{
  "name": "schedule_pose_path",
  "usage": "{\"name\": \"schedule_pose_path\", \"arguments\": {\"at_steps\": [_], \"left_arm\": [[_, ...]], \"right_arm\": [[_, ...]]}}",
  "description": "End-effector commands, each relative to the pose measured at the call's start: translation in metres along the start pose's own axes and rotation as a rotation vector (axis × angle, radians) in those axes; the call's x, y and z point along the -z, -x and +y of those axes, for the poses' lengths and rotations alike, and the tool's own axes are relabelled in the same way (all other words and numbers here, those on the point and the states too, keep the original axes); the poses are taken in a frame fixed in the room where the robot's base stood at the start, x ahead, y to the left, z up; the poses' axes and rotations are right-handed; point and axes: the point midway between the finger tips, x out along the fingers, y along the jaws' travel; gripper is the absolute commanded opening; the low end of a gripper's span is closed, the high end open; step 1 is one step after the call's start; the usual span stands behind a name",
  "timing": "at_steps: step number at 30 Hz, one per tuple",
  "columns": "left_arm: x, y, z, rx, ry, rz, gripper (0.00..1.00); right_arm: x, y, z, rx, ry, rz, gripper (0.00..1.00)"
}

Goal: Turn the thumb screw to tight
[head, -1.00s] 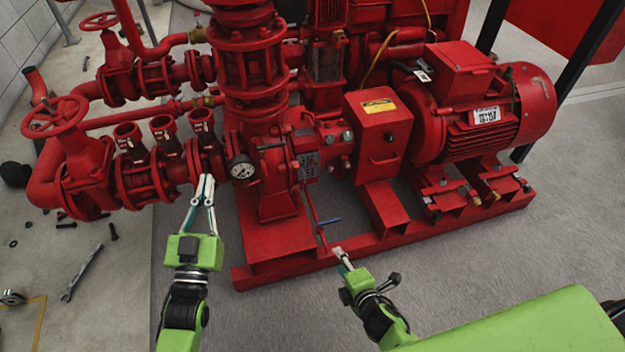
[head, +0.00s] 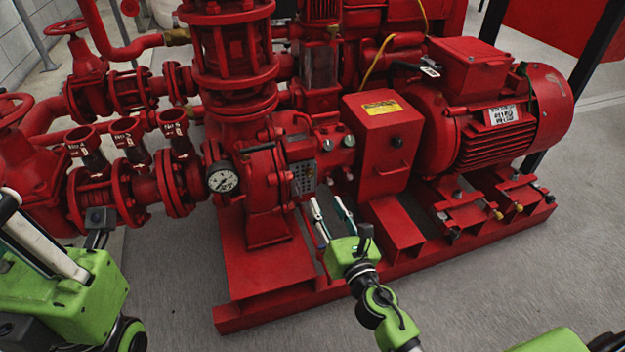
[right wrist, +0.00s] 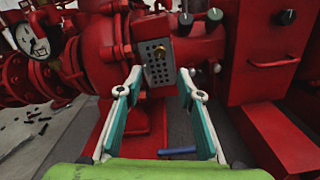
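A small brass thumb screw (right wrist: 159,52) sits on a grey perforated plate (right wrist: 152,64) on the red pump housing in the right wrist view. The plate also shows in the head view (head: 303,180); the screw is too small to make out there. My right gripper (right wrist: 160,74) is open and empty, its two fingers spread below and on either side of the plate, apart from it. In the head view the right gripper (head: 328,203) is low in front of the housing. My left gripper (head: 45,250) is at the left edge, partly cut off; its fingertips do not show clearly.
A pressure gauge (head: 222,180) is left of the plate. A red control box (head: 383,140) and motor (head: 490,115) stand to the right. Round knobs (right wrist: 214,15) are above right of the plate. A blue lever (right wrist: 177,150) lies low between the fingers.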

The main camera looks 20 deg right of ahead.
Motion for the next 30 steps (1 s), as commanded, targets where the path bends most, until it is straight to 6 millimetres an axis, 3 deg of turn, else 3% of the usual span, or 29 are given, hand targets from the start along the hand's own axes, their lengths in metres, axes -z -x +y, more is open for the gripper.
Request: {"name": "schedule_pose_path", "arguments": {"at_steps": [9, 15, 21, 30], "left_arm": [[-0.001, 0.001, 0.000, -0.003, -0.001, 0.003, 0.00], [-0.001, 0.000, 0.001, -0.009, -0.003, 0.012, 0.00], [-0.001, -0.002, 0.002, -0.014, -0.003, 0.020, 0.00], [0.002, -0.005, 0.002, -0.015, -0.004, 0.030, 0.00]], "right_arm": [[0.000, -0.065, 0.000, 0.000, 0.000, -0.002, 0.34], [0.001, -0.094, -0.001, 0.000, -0.002, -0.001, 0.34], [0.001, -0.106, 0.000, 0.000, -0.002, 0.001, 0.34], [0.001, -0.107, 0.000, 0.000, -0.003, 0.001, 0.32]]}}
